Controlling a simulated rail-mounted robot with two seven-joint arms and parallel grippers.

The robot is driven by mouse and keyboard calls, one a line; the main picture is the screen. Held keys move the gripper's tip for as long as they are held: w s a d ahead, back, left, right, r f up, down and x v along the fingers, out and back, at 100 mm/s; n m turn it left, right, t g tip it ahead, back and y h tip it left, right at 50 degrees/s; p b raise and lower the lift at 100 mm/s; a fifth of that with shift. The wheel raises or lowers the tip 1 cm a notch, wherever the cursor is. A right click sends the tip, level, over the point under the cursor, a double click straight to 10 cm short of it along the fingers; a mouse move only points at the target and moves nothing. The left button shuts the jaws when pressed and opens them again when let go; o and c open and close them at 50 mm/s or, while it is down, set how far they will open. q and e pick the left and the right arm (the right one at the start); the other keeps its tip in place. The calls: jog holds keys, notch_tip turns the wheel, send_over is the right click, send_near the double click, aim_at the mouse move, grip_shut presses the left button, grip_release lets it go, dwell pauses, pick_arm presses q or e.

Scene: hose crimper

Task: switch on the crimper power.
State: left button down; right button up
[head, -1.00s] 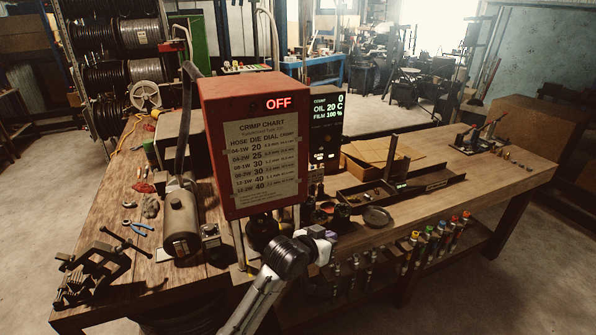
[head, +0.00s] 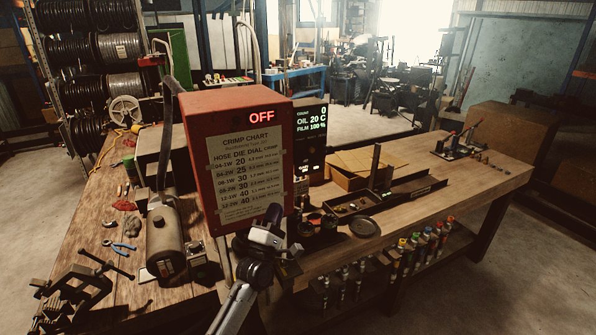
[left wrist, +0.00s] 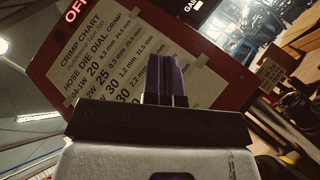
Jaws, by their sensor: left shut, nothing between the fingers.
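The red crimper box (head: 240,160) stands on the bench, with a lit red OFF readout (head: 262,118) and a crimp chart (head: 248,172) on its front. My left gripper (head: 273,214) is in front of the box's lower right corner, its fingers pointing up. In the left wrist view its purple fingers (left wrist: 166,78) are shut and empty, overlapping the chart (left wrist: 110,60); I cannot tell whether they touch the box. Part of the red OFF readout (left wrist: 76,10) shows there too. I cannot make out a power switch. My right gripper is not in view.
A dark display panel (head: 311,140) with readouts stands right of the box. A black tray (head: 352,205) and a round dish (head: 364,227) are on the right.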

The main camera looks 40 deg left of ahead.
pick_arm(q)
jog(key=shift+n, duration=0.3)
jog(key=shift+w+r, duration=0.1)
jog(key=p, duration=0.2)
send_near(303, 157)
jog(key=a, duration=0.1)
jog(key=w+a, duration=0.1)
jog(key=a+r, duration=0.1)
jog(key=shift+w+a, duration=0.35)
jog(key=shift+a, duration=0.05)
jog(key=w+d+r+p, duration=0.1)
jog(key=w+r, duration=0.1)
jog(key=w, duration=0.1)
jog(key=shift+d+r+p, duration=0.1)
jog(key=shift+d+p, duration=0.3)
jog(key=shift+w, duration=0.1)
